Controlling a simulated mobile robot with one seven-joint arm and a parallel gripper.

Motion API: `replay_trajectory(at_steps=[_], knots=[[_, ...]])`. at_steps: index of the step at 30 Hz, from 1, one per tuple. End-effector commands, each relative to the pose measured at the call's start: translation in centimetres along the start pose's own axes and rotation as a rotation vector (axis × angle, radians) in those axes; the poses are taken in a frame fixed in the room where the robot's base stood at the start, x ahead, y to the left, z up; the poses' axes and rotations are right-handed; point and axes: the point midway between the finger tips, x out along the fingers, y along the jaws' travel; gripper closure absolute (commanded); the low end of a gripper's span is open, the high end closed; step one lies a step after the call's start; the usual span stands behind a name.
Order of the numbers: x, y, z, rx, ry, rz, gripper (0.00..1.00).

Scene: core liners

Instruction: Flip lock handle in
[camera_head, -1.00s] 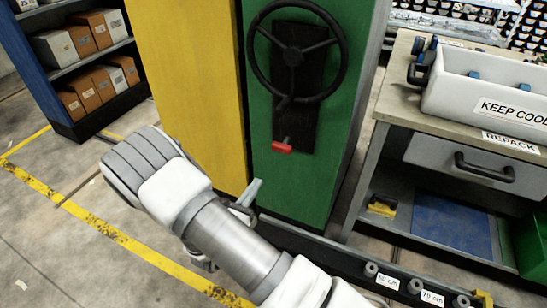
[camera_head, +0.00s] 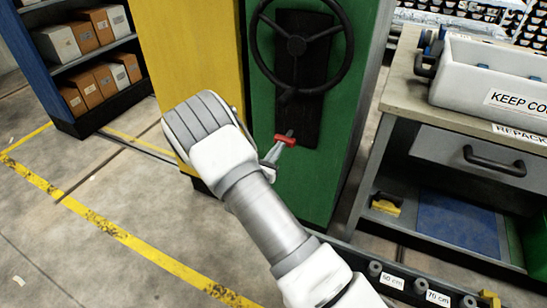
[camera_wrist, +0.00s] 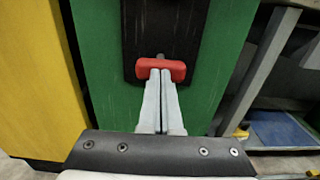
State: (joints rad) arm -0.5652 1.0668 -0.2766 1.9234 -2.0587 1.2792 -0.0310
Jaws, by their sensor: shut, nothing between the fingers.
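The lock handle has a red grip (camera_head: 285,139) and sits at the lower end of a black plate (camera_head: 300,75) on a green cabinet end panel (camera_head: 325,165). In the wrist view the red grip (camera_wrist: 160,69) lies level across the picture, on a short dark stem. My gripper (camera_head: 285,138) is at the red grip in the head view. In the wrist view my gripper's fingertips (camera_wrist: 161,75) are together, at or just under the red grip; whether they touch it I cannot tell. Nothing is between the fingers.
A black handwheel (camera_head: 297,45) is mounted above the handle. A yellow panel (camera_head: 190,50) stands to the left. A workbench (camera_head: 400,95) with a white bin (camera_head: 455,90) and a drawer stands to the right. A rail with labels (camera_head: 392,281) runs low in front.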

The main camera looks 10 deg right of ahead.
Motion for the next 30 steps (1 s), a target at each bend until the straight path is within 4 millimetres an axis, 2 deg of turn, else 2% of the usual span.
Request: replay_trajectory(at_steps=[11,14,21,30], knots=[[0.2,0.0,0.0,0.0,0.0,0.0,1.0],[1.1,0.0,0.0,0.0,-0.001,-0.001,1.0],[4.7,0.0,0.0,0.0,-0.001,0.001,1.0],[4.9,0.0,0.1,0.0,-0.002,0.001,1.0]])
